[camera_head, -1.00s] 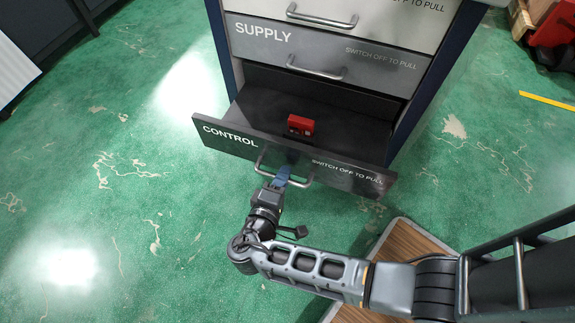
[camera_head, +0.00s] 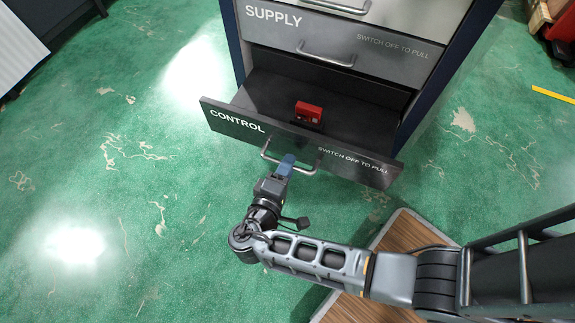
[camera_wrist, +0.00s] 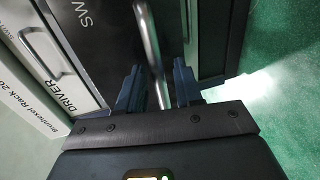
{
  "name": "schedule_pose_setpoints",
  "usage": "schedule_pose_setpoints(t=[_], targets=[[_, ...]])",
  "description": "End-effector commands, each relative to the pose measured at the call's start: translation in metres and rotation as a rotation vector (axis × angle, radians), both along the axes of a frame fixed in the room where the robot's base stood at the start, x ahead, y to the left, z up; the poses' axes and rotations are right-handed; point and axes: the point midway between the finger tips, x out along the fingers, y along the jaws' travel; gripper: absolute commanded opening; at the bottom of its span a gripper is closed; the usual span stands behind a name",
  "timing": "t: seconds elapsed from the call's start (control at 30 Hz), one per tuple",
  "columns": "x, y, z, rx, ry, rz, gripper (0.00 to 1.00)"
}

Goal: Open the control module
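The control module is a dark drawer front (camera_head: 345,165) labelled CONTROL, the lowest drawer seen in the cabinet. It stands pulled well out, with its inside showing. Its metal handle (camera_head: 308,171) is on the front face, and the bar also shows in the wrist view (camera_wrist: 149,40). My gripper (camera_head: 287,160) is at this handle. In the wrist view its two blue fingers (camera_wrist: 160,88) stand apart on either side of the bar, with visible gaps. A red block (camera_head: 308,112) sits inside the drawer.
The SUPPLY drawer (camera_head: 385,58) above is shut. A brown-topped platform (camera_head: 385,262) lies at the lower right, below my arm. Green floor is clear to the left. In the wrist view, a label reading DRIVER (camera_wrist: 80,82) shows at the left.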

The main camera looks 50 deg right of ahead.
Motion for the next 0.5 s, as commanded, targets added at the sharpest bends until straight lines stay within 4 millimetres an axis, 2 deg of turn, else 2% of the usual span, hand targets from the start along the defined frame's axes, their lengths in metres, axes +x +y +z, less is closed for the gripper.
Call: schedule_pose_setpoints(t=[0.3, 0.5], targets=[[-0.016, 0.047, 0.012, 0.0, 0.0, 0.005, 0.35], [-0.023, 0.065, 0.014, 0.001, 0.001, 0.004, 0.35]])
